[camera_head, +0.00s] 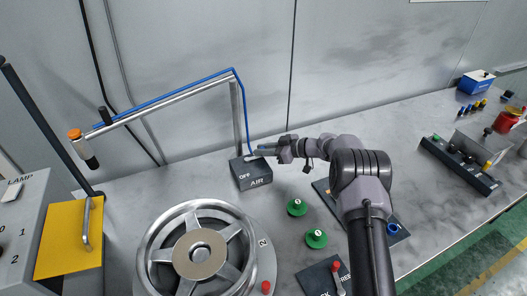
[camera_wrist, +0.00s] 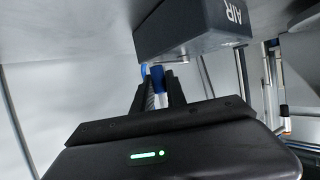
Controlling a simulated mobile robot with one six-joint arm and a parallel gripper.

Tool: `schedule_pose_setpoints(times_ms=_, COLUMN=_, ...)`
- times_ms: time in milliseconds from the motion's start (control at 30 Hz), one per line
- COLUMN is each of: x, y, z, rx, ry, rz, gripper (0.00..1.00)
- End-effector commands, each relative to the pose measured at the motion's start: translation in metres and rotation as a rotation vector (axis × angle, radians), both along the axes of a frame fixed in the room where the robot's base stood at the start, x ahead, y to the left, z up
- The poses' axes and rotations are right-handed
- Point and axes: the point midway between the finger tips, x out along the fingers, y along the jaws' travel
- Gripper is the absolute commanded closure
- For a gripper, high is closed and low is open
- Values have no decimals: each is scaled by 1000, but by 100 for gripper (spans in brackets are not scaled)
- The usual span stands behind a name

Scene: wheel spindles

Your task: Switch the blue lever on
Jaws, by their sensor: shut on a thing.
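The dark AIR box (camera_head: 251,173) stands on the bench below the metal frame, with OFF lettered on its top and AIR on its front. The blue lever (camera_head: 264,147) is at the box's top back edge, mostly hidden by my gripper (camera_head: 272,151), which reaches in from the right. In the wrist view, the blue lever (camera_wrist: 158,78) shows between the two dark fingers of my gripper (camera_wrist: 158,88), which are shut on it. The AIR box (camera_wrist: 195,28) is just beyond the fingers. The lever's exact position is hard to tell.
A large spoked wheel (camera_head: 163,238) lies at the front. Two green knobs (camera_head: 297,207) (camera_head: 316,238) are right of it. A lamp panel (camera_head: 22,230) with a yellow cover (camera_head: 70,238) is at left. A blue hose (camera_head: 165,98) runs along the metal frame above the box.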

Motion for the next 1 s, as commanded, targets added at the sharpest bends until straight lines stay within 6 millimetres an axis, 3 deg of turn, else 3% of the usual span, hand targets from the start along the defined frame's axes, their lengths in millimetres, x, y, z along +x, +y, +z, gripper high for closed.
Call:
schedule_pose_setpoints(times_ms=633, x=3, y=2, z=1, rx=2, ry=-1, rz=55, gripper=100)
schedule_pose_setpoints(times_ms=667, x=3, y=2, z=1, rx=2, ry=-1, rz=54, gripper=81)
schedule_pose_setpoints(times_ms=767, x=3, y=2, z=1, rx=1, ry=-2, rz=55, gripper=62)
schedule_pose_setpoints(times_ms=1000, x=3, y=2, z=1, rx=1, ry=-1, rz=54, gripper=62)
